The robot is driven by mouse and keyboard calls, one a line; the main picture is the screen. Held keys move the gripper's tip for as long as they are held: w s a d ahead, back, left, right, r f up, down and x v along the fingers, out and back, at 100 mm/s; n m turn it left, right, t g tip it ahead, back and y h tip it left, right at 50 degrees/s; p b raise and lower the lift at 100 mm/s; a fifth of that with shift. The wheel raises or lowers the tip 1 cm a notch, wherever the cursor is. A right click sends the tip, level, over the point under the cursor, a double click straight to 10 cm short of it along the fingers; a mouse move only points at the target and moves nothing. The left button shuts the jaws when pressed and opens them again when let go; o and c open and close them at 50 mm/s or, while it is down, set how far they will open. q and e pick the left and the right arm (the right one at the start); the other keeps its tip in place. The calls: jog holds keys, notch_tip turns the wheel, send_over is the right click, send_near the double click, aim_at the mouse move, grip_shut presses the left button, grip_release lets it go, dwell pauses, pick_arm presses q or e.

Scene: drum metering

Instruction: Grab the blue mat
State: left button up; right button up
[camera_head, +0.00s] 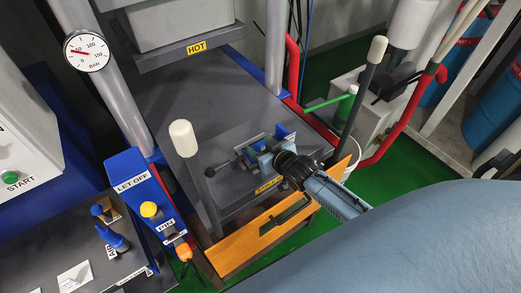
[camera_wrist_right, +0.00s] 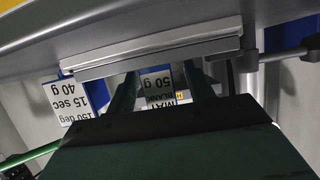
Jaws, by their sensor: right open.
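My right gripper (camera_head: 246,158) comes in from the right over the grey machine top, its fingers pointing left and apart, with nothing seen between them. In the right wrist view the two dark fingers (camera_wrist_right: 163,92) reach towards a label reading MAT BLANK 50 g (camera_wrist_right: 160,85). A small blue piece (camera_head: 284,133) shows just behind the gripper in the head view; I cannot tell whether it is the blue mat. The gripper and wrist partly hide this spot. No blue mat can be made out for certain. My left gripper is not in view.
A metal bar (camera_wrist_right: 155,47) crosses close above the fingers in the wrist view. Upright posts with white knobs (camera_head: 183,138) (camera_head: 377,50) stand on either side of the gripper. An orange board (camera_head: 240,250) lies in front. A HOT-labelled block (camera_head: 197,48) overhangs behind.

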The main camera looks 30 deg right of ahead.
jog(key=shift+c, duration=0.3)
jog(key=c, duration=1)
